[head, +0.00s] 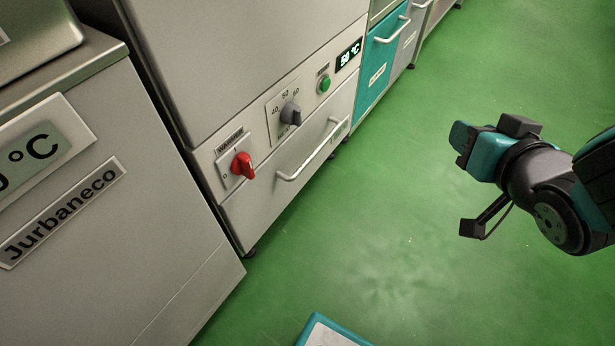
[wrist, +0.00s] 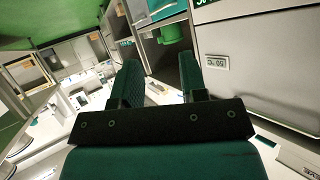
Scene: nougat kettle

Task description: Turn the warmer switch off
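The warmer switch (head: 243,165) is a red rotary knob on a pale plate, low on the grey machine front in the head view. A "WARMER" label (head: 229,142) sits above it, with a 0 mark at its left and an I mark at its top. The knob's grip stands roughly upright, nearer the I than the 0. My gripper (head: 461,144) is at the right, over the green floor, well apart from the switch. In the wrist view my gripper (wrist: 160,65) shows two teal fingers with a gap between them and nothing held. I cannot make out the switch there.
A drawer handle (head: 310,152) juts out below. A "Jurbaneco" cabinet (head: 110,240) stands at left. Green floor (head: 400,220) between panel and gripper is clear.

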